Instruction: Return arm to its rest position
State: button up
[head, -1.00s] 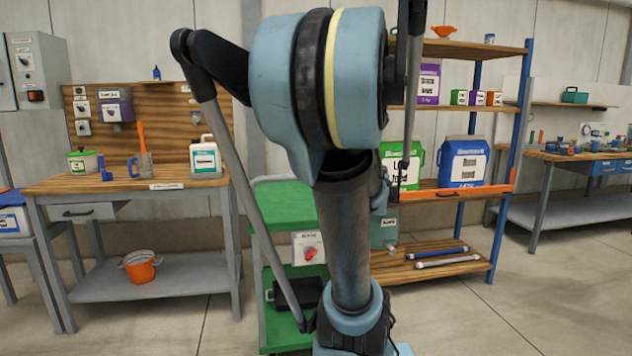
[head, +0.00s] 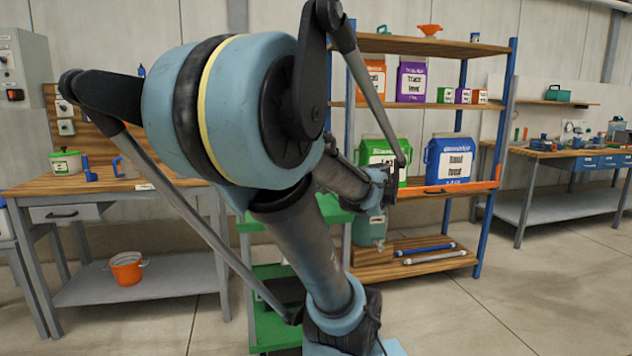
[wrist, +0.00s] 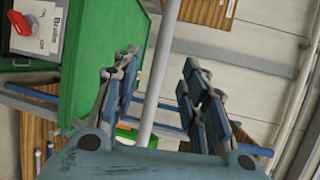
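My arm (head: 215,115) fills the middle of the head view, a pale blue and black body with a large round joint at the upper left. Its far part points right and away, towards the shelf, and the gripper end is too small and dark there to read. In the wrist view my gripper (wrist: 155,70) shows two blue and grey fingers standing well apart. Nothing is held between them. A grey post (wrist: 160,75) shows behind the gap.
A green cart (head: 270,320) stands behind the arm; its green panel (wrist: 105,45) and red knob (wrist: 22,22) show in the wrist view. A wooden shelf (head: 425,45) with jugs stands right of it. A workbench (head: 35,187) is left. Floor at the right (head: 560,290) is clear.

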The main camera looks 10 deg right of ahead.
jog(key=s+a+f+n+g, duration=0.4)
jog(key=s+a+f, duration=0.1)
jog(key=f, duration=0.2)
jog(key=s+a+f+n+g, duration=0.4)
jog(key=s+a+f, duration=0.1)
jog(key=f, duration=0.3)
jog(key=s+d+f+n+g+h, duration=0.2)
jog(key=s+f+n+h, duration=0.1)
jog(key=s, duration=0.3)
jog(key=s+d+f+n+g+h, duration=0.2)
jog(key=s+d+f+n+h, duration=0.1)
jog(key=s+f, duration=0.2)
jog(key=shift+s+d+f, duration=0.3)
jog(key=shift+s, duration=0.25)
jog(key=shift+w+f, duration=0.2)
jog(key=shift+w, duration=0.2)
jog(key=shift+o, duration=0.2)
